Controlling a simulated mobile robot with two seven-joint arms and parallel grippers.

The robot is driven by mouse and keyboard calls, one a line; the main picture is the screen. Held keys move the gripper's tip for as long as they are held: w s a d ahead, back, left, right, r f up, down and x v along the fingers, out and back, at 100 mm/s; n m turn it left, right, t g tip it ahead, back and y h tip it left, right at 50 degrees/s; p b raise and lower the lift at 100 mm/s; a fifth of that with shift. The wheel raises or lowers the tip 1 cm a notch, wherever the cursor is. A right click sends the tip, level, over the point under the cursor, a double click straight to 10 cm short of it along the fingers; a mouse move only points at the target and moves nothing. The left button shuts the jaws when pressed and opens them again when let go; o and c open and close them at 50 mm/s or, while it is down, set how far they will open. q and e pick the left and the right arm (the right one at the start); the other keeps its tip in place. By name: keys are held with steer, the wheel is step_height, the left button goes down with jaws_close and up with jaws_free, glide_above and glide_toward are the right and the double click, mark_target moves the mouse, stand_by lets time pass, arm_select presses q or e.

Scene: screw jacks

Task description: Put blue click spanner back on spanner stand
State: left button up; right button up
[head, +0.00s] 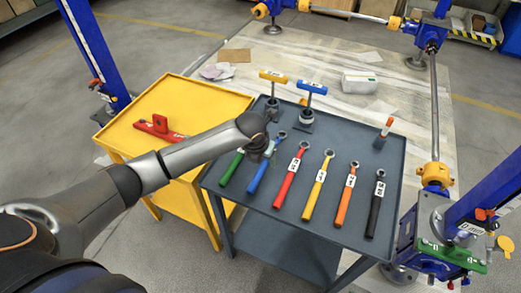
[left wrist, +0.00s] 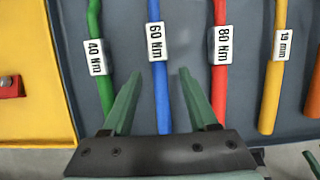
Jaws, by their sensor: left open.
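The blue click spanner (head: 258,176) lies on the grey table top, between a green and a red spanner. In the left wrist view the blue spanner (left wrist: 159,85) carries a "60 Nm" label and runs between my open fingers. My left gripper (head: 260,149) is above the green and blue spanners, hiding part of them in the head view. In the left wrist view the left gripper (left wrist: 160,72) is open and empty, one finger on each side of the blue handle. No part is clearly recognisable as the spanner stand. My right gripper is not in view.
Red (head: 290,178), yellow (head: 318,186), orange (head: 345,194) and black (head: 375,206) spanners lie to the right. Upright yellow (head: 273,76) and blue (head: 312,87) T-handled tools stand behind on dark bases. A yellow table (head: 180,93) adjoins at left, with a red part (head: 158,127).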

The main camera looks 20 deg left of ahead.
arm_select(q)
steer(key=p+v, duration=0.1)
steer(key=v, duration=0.9)
steer(key=shift+r, duration=0.25)
steer(key=shift+s, duration=0.1)
steer(key=s+d+f+n+h, duration=0.1)
steer(key=s+d+f+n, duration=0.15)
steer(key=s+n, duration=0.4)
steer(key=s+d+f+n+h, duration=0.1)
steer(key=s+d+f+n, duration=0.1)
steer(key=s+d+n, duration=0.45)
steer(key=s+a+f+n+y, duration=0.2)
steer(key=s+a+n, duration=0.95)
steer(key=n, duration=1.05)
steer(key=w+d+f+t+h+p, duration=0.2)
steer(key=d+f+t, duration=0.3)
steer(key=f, duration=0.3)
steer(key=shift+w+m+p, duration=0.3)
steer(key=shift+w+p, duration=0.25)
steer(key=shift+w, duration=0.2)
